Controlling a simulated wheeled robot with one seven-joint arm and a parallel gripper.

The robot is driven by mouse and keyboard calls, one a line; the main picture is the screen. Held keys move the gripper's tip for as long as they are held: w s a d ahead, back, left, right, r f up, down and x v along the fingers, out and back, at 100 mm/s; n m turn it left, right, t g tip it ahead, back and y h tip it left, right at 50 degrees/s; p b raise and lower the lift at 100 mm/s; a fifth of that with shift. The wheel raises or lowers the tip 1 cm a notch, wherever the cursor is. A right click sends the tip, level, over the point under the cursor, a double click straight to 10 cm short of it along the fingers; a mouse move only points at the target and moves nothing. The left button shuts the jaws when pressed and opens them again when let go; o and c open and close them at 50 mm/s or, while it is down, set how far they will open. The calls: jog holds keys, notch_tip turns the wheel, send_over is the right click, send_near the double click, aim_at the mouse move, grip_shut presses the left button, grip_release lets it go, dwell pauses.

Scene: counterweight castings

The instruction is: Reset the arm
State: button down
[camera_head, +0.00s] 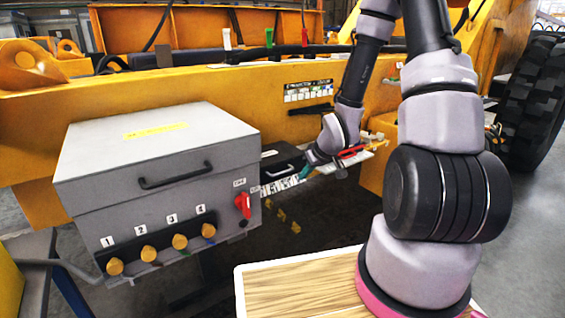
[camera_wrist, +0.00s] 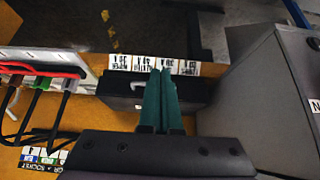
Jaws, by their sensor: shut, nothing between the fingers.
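My arm reaches from the right side of the head view toward the yellow machine. My gripper (camera_wrist: 162,72) shows in the wrist view as two green fingers pressed together, shut and empty. In the head view my gripper (camera_head: 305,172) is small, beside the black box (camera_head: 281,160) and to the right of the grey cabinet. In the wrist view the fingers lie in front of the black box (camera_wrist: 120,92), covering part of it. I cannot tell whether they touch it.
The grey cabinet (camera_head: 150,165) with a black handle and numbered yellow knobs stands at left. Red and green connectors with black cables (camera_wrist: 40,72) sit beside my gripper. A wooden tabletop (camera_head: 300,290) is at the front.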

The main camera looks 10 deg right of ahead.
jog(key=s+d+r+m+h, duration=0.1)
jog(key=s+d+r+m, duration=0.1)
jog(key=r, duration=0.8)
jog(key=s+d+r+m+h, duration=0.2)
jog(key=s+r, duration=0.1)
jog(key=r, duration=0.8)
jog(key=s+a+r+m+y, duration=0.2)
jog(key=s+a+r+m, duration=0.1)
jog(key=s+r, duration=1.1)
jog(key=shift+s+m+t, duration=0.4)
jog(key=shift+s+m, duration=0.1)
jog(key=shift+m, duration=0.3)
